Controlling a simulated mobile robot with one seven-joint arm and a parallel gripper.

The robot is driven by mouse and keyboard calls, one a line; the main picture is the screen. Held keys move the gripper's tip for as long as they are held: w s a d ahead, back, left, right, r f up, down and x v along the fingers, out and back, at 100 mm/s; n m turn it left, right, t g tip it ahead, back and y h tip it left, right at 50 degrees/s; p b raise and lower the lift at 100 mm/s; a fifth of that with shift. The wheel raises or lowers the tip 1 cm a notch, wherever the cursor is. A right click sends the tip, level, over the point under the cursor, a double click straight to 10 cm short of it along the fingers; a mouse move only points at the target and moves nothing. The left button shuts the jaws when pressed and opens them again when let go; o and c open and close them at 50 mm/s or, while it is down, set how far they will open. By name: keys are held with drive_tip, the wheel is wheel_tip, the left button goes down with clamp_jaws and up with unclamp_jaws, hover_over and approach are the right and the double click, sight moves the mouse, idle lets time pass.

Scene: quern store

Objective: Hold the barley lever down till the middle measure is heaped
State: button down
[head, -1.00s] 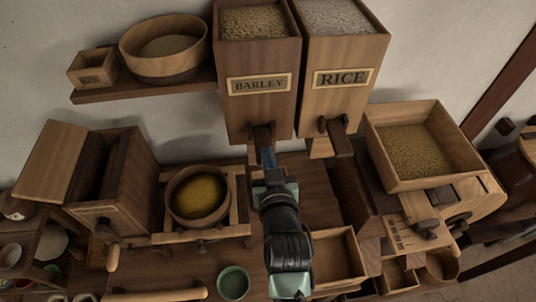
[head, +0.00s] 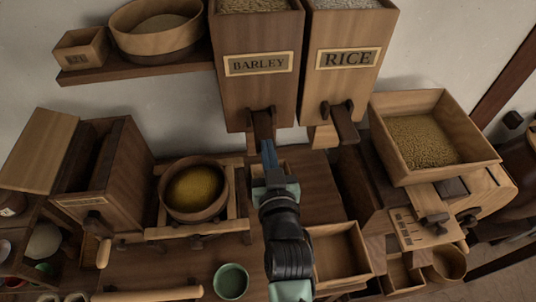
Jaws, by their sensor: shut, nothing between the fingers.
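The barley bin (head: 257,95) is a tall wooden hopper labelled BARLEY, with pale grain at its top. Its dark lever (head: 263,122) sticks out at the bottom front. My gripper (head: 268,147) is shut and empty, its blue tips at the lower end of this lever. Whether they press on it, and how far down it is, I cannot tell. My gripper and wrist hide most of the space under the spout. No measure can be made out clearly, nor any falling grain.
The rice bin (head: 345,88) with its own lever (head: 343,122) stands close on the right. A round bowl of yellow meal (head: 221,200) sits in a wooden frame at left. A grain-filled hopper box (head: 460,135) is at right. An empty wooden tray (head: 352,282) and green cup (head: 231,282) lie in front.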

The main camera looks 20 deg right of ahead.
wheel_tip(320, 180, down, 4)
drive_tip(key=t+h+b, duration=0.1)
drive_tip(key=t+b, duration=0.2)
drive_tip(key=b, duration=1.3)
drive_tip(key=shift+w+f, duration=0.1)
drive_tip(key=shift+f, duration=0.1)
drive_tip(key=shift+r, duration=0.2)
idle(0.7)
